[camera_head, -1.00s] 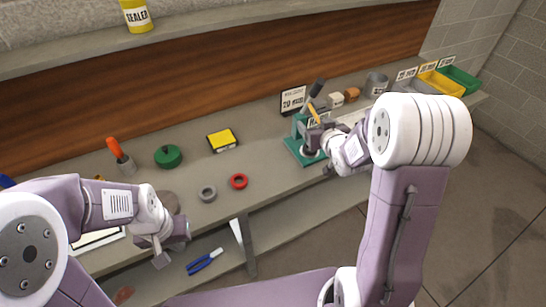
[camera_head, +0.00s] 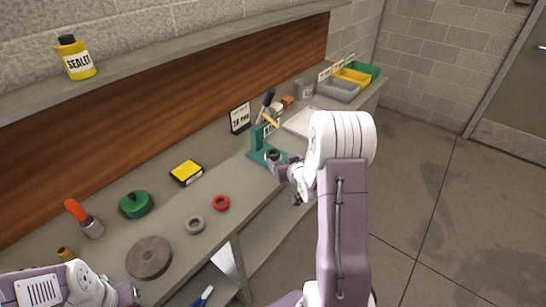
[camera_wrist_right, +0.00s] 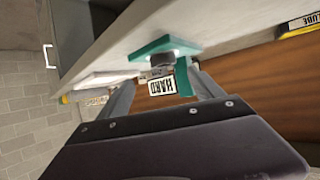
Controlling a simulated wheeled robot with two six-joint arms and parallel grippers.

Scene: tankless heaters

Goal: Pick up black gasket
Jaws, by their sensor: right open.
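A small black ring-like piece (camera_head: 273,154), which looks like the black gasket, sits on the base of a green press (camera_head: 257,148) on the bench. In the right wrist view a dark round piece (camera_wrist_right: 161,58) shows against the green base (camera_wrist_right: 172,45), ahead of and between the fingers. My right gripper (camera_head: 296,199) is just in front of the bench edge near the press. It is open in the right wrist view (camera_wrist_right: 163,88), with nothing between the fingers. My left gripper (camera_head: 128,293) is low at the left, its jaws too unclear to judge.
A red ring (camera_head: 221,203), a grey ring (camera_head: 195,224), a brown disc (camera_head: 148,258), a green round piece (camera_head: 136,204) and a yellow-black box (camera_head: 186,173) lie along the bench. Coloured bins (camera_head: 352,76) stand at the far end. Open floor (camera_head: 440,200) lies to the right.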

